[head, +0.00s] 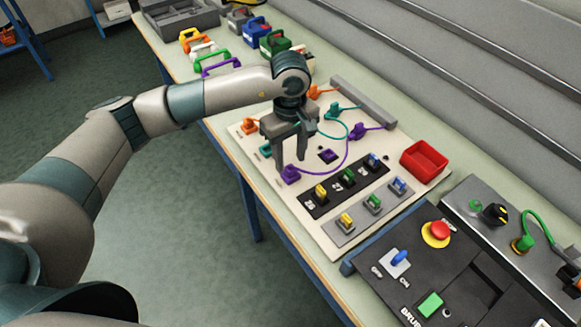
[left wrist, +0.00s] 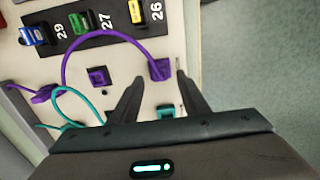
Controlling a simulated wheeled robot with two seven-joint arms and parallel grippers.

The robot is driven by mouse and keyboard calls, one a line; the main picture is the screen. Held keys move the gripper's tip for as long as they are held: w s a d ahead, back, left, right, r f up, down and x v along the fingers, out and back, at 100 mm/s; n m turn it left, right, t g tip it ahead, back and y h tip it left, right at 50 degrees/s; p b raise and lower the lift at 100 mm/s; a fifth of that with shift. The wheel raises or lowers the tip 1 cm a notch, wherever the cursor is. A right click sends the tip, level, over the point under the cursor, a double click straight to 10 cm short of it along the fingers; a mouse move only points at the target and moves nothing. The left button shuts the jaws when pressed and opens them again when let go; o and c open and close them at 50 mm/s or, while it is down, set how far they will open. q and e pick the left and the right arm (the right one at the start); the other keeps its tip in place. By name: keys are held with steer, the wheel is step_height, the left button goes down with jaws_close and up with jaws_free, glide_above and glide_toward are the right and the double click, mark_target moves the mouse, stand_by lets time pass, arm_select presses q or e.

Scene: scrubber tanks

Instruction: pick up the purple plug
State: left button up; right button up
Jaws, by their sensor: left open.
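The purple plug (head: 290,174) lies on the cream board near its left edge, at one end of a curved purple cable. It also shows in the left wrist view (left wrist: 160,69). My left gripper (head: 291,167) is open and points down at the plug. In the left wrist view its fingertips (left wrist: 158,80) are on either side of the plug, close to it. I cannot tell whether they touch it. An empty-looking purple socket (head: 327,156) is to the right. The cable's other end is a purple fitting (head: 358,132). My right gripper is not in view.
The board (head: 325,232) also carries a teal plug (head: 265,149), an orange plug (head: 249,126) and rows of coloured switches (head: 348,175). A red bin (head: 424,161) stands at its right. A dark control panel (head: 395,290) is nearer. Coloured padlocks are further back.

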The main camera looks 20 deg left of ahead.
mark_target(290, 168)
arm_select(q)
steer(key=shift+f+p, duration=0.45)
steer(key=shift+f, duration=1.05)
jaws_close()
